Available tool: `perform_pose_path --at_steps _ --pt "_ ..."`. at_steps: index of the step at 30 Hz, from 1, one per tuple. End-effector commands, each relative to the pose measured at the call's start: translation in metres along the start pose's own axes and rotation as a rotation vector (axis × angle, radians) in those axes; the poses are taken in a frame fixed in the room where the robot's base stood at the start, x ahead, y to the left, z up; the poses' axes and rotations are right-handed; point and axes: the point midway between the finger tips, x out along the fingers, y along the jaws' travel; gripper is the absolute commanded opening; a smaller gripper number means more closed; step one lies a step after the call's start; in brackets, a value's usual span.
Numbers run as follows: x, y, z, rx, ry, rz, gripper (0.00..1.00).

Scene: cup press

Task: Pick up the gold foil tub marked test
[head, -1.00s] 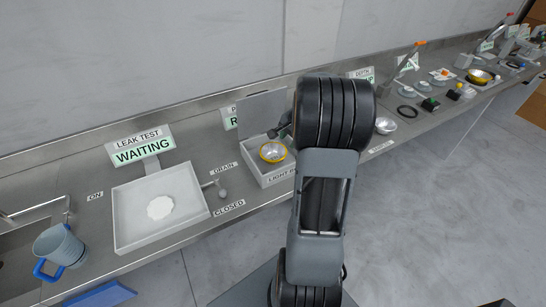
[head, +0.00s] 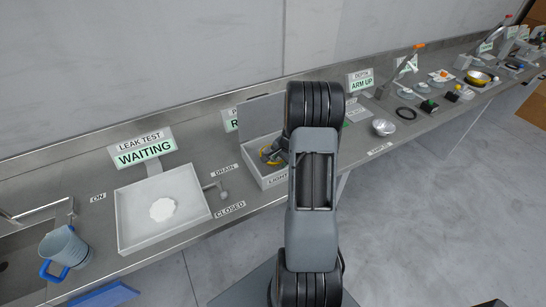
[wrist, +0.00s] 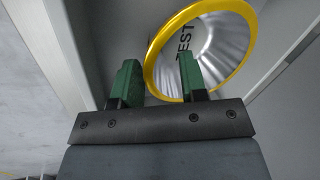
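The gold-rimmed foil tub (wrist: 215,48) has a silver inside with the letters "TEST" on it. It sits in the white light box (head: 258,173), where my gripper (head: 274,149) partly hides it in the head view, leaving part of its gold rim (head: 265,158) showing. In the wrist view my gripper (wrist: 158,72) is open, its two green fingers apart. The near left part of the rim passes between them: the right finger overlaps the tub's inside and the left finger is outside. Whether either finger touches the wall I cannot tell.
The light box's raised lid (head: 262,115) stands behind the tub. A leak test tray (head: 125,223) with a white patch and a drain lever (head: 222,192) are to the left. A blue jug (head: 65,248) stands farther left. A silver cup (head: 383,127) is to the right.

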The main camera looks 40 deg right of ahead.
Motion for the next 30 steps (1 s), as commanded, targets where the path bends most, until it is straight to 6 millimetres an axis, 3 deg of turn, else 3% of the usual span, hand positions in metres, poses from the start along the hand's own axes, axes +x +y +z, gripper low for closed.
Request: perform_pose_path --at_steps 9,21,30 --pt "0.0046 0.0 -0.0002 -0.001 0.001 0.0 0.4" --pt "0.0044 0.0001 -0.0001 -0.001 0.001 0.0 0.01" --pt "0.0046 0.0003 0.0002 -0.001 0.0 0.001 0.0"
